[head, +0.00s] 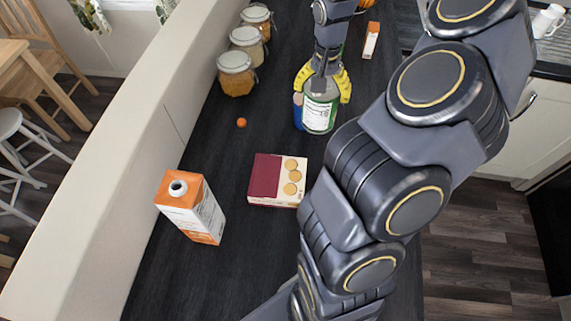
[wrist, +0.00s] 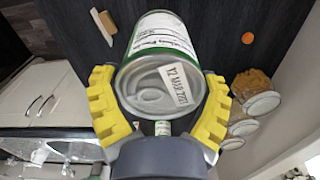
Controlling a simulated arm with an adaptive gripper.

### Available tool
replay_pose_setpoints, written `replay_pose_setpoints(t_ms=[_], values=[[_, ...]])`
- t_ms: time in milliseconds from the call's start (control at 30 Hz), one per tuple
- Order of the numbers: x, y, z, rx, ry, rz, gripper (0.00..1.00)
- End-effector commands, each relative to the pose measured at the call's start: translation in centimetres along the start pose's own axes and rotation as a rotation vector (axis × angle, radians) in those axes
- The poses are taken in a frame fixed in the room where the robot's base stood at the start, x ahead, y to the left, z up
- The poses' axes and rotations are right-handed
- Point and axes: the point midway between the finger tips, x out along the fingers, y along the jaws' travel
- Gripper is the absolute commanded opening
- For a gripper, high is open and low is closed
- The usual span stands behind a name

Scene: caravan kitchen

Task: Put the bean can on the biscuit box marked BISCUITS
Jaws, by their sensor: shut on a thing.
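The bean can (head: 320,115), with a white and green label and a silver end, is between the yellow fingers of my gripper (head: 323,84). In the wrist view the can (wrist: 163,55) fills the middle, its metal end with a date sticker towards the camera and a yellow finger on each side. My gripper (wrist: 160,105) is shut on it. The biscuit box (head: 265,180), maroon and cream with pictured biscuits, lies flat on the dark counter, nearer than the can and to its left. I cannot read its lettering. I cannot tell whether the can touches the counter.
An orange and white carton (head: 205,215) stands left of and nearer than the box. A small orange ball (head: 241,122) lies beyond the box. Three jars (head: 236,75) line the left wall. A blue thing (head: 298,115) shows beside the can. A small carton (head: 371,40) stands farther back.

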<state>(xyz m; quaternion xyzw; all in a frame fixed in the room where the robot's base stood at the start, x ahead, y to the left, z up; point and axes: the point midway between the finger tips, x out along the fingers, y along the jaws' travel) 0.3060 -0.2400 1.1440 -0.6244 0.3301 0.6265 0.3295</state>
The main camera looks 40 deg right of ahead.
Motion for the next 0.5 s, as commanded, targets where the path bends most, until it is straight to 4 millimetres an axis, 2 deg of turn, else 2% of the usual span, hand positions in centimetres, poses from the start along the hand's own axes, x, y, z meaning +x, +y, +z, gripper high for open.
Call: replay_pose_setpoints(t_ms=[33,100,200,367,500], values=[[-0.2,-1.4,1.6,-0.086,0.003,0.003,0.43],[-0.2,-3.0,3.8,-0.186,0.004,0.000,0.43],[0.1,-4.3,6.6,-0.305,0.002,0.003,0.43],[0.5,-5.1,10.0,-0.434,0.002,0.003,0.44],[0.8,-5.3,11.4,-0.487,0.005,0.001,0.44]])
